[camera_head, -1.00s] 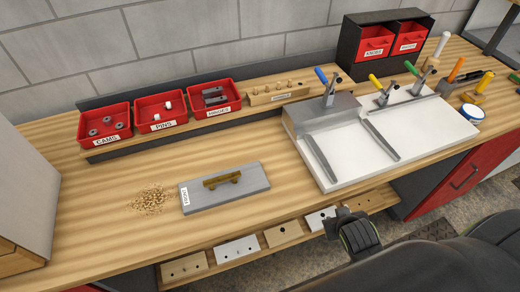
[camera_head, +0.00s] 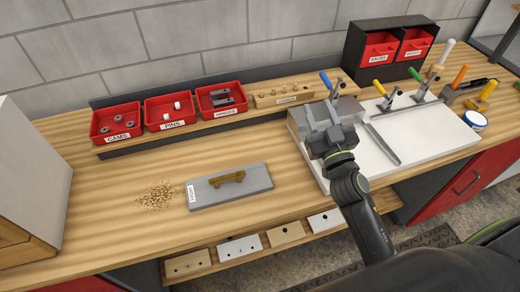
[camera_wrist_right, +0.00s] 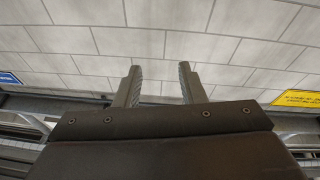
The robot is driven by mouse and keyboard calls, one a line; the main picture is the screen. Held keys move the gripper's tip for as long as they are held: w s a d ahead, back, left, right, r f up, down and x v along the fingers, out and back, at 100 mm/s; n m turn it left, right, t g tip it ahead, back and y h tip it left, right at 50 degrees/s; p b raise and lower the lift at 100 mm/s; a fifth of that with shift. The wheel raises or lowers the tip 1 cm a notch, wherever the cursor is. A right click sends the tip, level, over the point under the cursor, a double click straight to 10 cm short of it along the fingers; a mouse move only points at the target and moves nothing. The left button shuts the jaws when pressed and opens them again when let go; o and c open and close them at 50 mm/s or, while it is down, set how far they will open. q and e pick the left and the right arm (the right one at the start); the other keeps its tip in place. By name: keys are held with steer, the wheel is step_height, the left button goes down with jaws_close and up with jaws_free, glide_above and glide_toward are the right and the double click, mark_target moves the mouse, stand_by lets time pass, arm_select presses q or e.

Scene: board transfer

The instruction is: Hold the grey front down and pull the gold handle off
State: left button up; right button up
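The grey front (camera_head: 251,190) lies flat on the wooden bench, with a white label at its left end. The gold handle (camera_head: 227,178) sits on top of it, near the middle. My right gripper (camera_head: 321,116) is raised over the left part of the white fixture board, right of the grey front and apart from it. In the right wrist view its two fingers (camera_wrist_right: 160,84) stand apart with nothing between them, and the wall shows behind. My left gripper is not in view.
Red bins (camera_head: 171,113) of small parts stand on a shelf behind the front. The white board (camera_head: 432,126) with toggle clamps lies to the right. Wood shavings (camera_head: 157,196) lie left of the front. Small blocks (camera_head: 238,246) line a lower ledge in front.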

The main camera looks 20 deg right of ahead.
steer(key=w+a+n+g+y, duration=0.3)
steer(key=a+n+g+y, duration=0.7)
steer(key=a+n+y, duration=0.7)
step_height(320, 180, down, 10)
steer(key=s+d+g+h, duration=0.1)
steer(key=g+h, duration=0.4)
steer(key=g, duration=0.6)
steer(key=shift+s+d+f+h, duration=0.15)
steer(key=shift+s+d+h, duration=0.2)
steer(key=shift+d, duration=0.5)
